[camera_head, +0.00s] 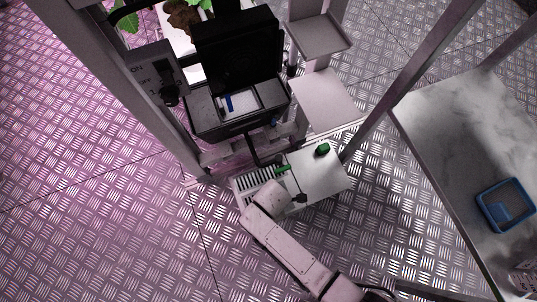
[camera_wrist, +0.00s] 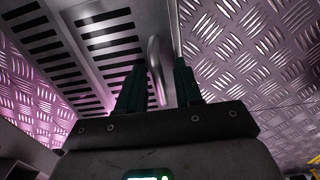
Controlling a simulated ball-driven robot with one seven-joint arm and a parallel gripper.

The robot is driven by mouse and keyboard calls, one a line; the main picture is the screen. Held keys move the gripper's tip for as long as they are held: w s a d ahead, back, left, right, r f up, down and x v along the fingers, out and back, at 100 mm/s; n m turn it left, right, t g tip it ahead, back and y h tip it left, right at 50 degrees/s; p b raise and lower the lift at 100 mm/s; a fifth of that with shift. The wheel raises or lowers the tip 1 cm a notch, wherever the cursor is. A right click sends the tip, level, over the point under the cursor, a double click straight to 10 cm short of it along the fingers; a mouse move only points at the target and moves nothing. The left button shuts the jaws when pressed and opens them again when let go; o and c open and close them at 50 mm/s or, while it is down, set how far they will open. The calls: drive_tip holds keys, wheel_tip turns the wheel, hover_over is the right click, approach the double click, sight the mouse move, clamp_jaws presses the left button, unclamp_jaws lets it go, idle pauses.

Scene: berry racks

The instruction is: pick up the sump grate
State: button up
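The sump grate (camera_head: 252,178) is a pale slotted panel low beside the black unit in the head view. In the wrist view the grate (camera_wrist: 96,45) fills the upper left, with rows of dark slots. A curved metal handle (camera_wrist: 155,60) rises near its right edge. My gripper (camera_wrist: 160,66) has two dark green fingers, spread apart with the handle between them. A gap shows between the handle and the right finger; contact with the left finger cannot be told. My arm hides part of the grate in the head view.
A black unit with an open lid (camera_head: 238,50) stands behind the grate. A white panel (camera_head: 322,178) with a green knob (camera_head: 322,149) lies to its right. Metal posts flank the area. A pale table (camera_head: 450,120) with a blue tray (camera_head: 505,204) is at right.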

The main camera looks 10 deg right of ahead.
drive_tip(key=shift+c, duration=0.5)
clamp_jaws()
drive_tip(key=shift+r, duration=0.1)
